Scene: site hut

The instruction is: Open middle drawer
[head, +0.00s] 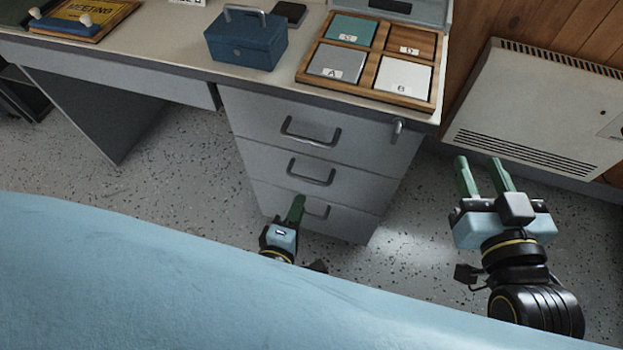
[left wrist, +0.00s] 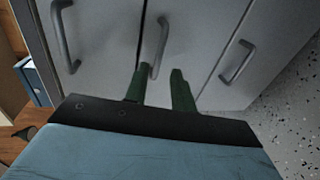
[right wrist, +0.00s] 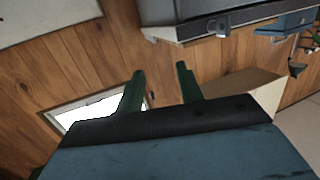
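The grey drawer unit (head: 245,140) under the desk has three drawers, all shut. The middle drawer's bar handle (head: 311,171) is at the centre of its front. My left gripper (head: 296,207) is below that handle in the head view, partly covering the bottom drawer's handle (head: 317,210). In the left wrist view the middle handle (left wrist: 161,42) lies just ahead of and between the open green fingertips (left wrist: 161,70); its lower end is close to one fingertip, and contact cannot be told. My right gripper (head: 482,177) is open and empty, right of the drawers.
The top drawer handle (head: 310,131) is above the middle one. A blue box (head: 246,42) and a wooden tray (head: 367,95) with coloured tiles stand on the desk. A white heater (head: 540,100) is on the right wall. Speckled floor is clear around the unit.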

